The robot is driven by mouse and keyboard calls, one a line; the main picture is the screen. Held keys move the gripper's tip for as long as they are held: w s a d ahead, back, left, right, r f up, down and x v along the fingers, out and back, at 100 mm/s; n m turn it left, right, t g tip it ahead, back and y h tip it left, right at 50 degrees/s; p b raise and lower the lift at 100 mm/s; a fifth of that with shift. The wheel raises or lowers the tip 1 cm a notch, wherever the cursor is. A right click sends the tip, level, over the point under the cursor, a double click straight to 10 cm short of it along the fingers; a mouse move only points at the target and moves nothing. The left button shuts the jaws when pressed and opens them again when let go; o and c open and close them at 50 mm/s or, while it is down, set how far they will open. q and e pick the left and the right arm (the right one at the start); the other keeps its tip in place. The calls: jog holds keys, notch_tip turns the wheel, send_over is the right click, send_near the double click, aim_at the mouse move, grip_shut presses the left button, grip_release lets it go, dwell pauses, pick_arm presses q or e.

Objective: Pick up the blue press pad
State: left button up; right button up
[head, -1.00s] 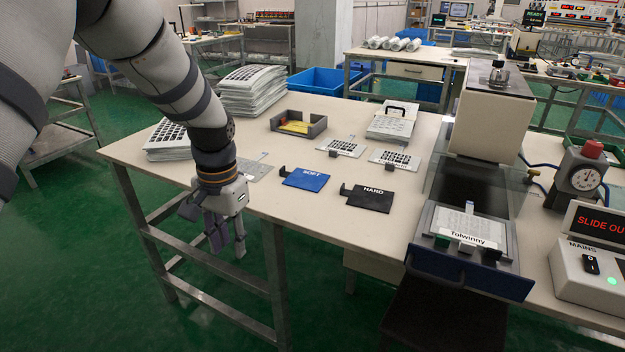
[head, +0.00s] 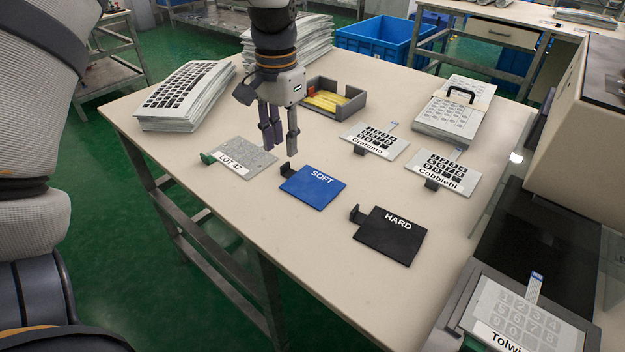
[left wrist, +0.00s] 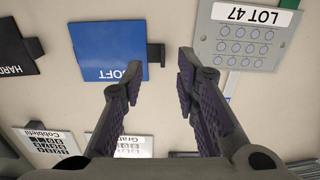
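The blue press pad (head: 313,188), marked SOFT, lies flat on the table with a dark tab (head: 286,169) at its left corner. In the left wrist view the blue pad (left wrist: 108,48) is upside down, with its tab (left wrist: 155,54) pointing right. My left gripper (head: 279,148) hangs above the table, just behind and left of the pad, apart from it. In the left wrist view the fingers (left wrist: 160,80) are spread with nothing between them, and the tab shows in line with the gap. My right gripper is not in view.
A black HARD pad (head: 391,236) lies right of the blue one. A grey LOT 47 plate (head: 240,157) lies to the left. Keypad films labelled Grammo (head: 375,141) and Cobbletil (head: 442,174) lie behind. A grey tray (head: 347,106) and film stacks (head: 182,95) stand farther back.

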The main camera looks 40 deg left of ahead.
aim_at(283, 166)
pick_arm(q)
jog(key=f, duration=0.4)
jog(key=shift+s+a+f, duration=0.2)
jog(key=shift+f, duration=0.15)
jog(key=shift+w+f, duration=0.15)
jog(key=shift+f, duration=0.35)
jog(key=shift+r, duration=0.1)
grip_shut()
